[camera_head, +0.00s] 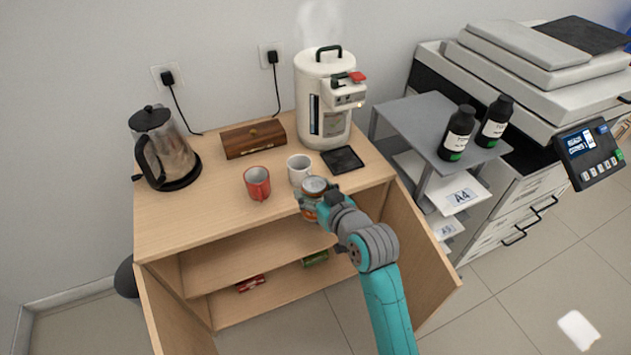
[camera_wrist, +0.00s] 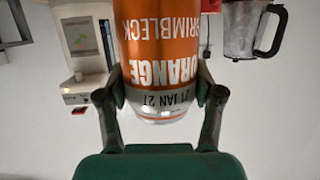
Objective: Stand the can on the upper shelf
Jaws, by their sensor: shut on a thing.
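An orange can with a silver top (camera_head: 315,185) is held by my gripper (camera_head: 322,207) at the counter's front edge. In the wrist view the orange can (camera_wrist: 160,35) fills the space between both fingers (camera_wrist: 162,95), which press on its sides. Its lettering is inverted there, as is the room, so it looks about upright. The open cabinet under the counter has an upper shelf (camera_head: 225,262), whose visible part is bare. The arm and can hide part of the cabinet's right side.
A red can (camera_head: 250,283) and a green can (camera_head: 315,258) lie on the cabinet floor. Both doors stand open, the right door (camera_head: 415,245) beside my arm. A red mug (camera_head: 257,183) and white mug (camera_head: 299,168) stand on the counter near the can.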

